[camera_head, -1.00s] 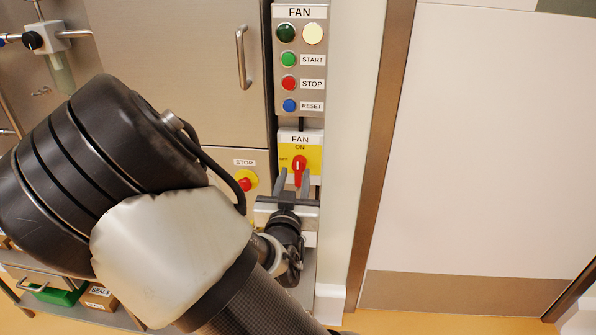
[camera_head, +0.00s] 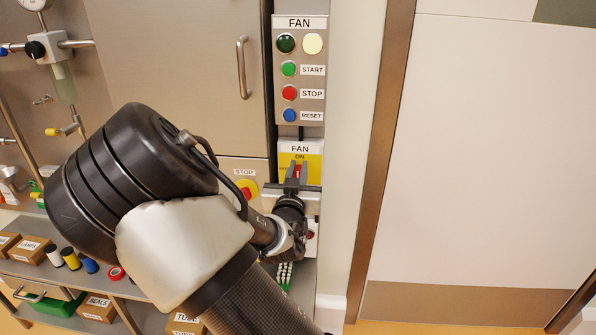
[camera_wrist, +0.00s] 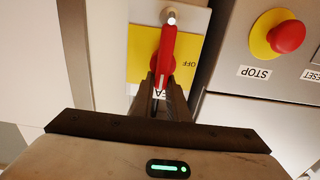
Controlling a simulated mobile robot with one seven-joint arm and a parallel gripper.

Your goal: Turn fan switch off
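The fan switch is a red handle (camera_head: 298,171) on a yellow plate (camera_head: 314,167) under a FAN label, with ON printed at the top. In the wrist view the red handle (camera_wrist: 167,50) runs nearly upright in the picture, and OFF is printed on the yellow plate (camera_wrist: 189,62) to its right. My gripper (camera_head: 296,170) is at the switch, with its dark fingers on both sides of the handle. In the wrist view my gripper (camera_wrist: 161,88) is closed around the handle's near end. The fingers partly hide the handle and label.
Above is a panel with START (camera_head: 289,69), STOP (camera_head: 290,93) and RESET (camera_head: 290,116) buttons. A red emergency stop button on yellow (camera_wrist: 286,36) sits close beside the switch. A cabinet door handle (camera_head: 242,67) is up left. A white door (camera_head: 490,150) stands to the right.

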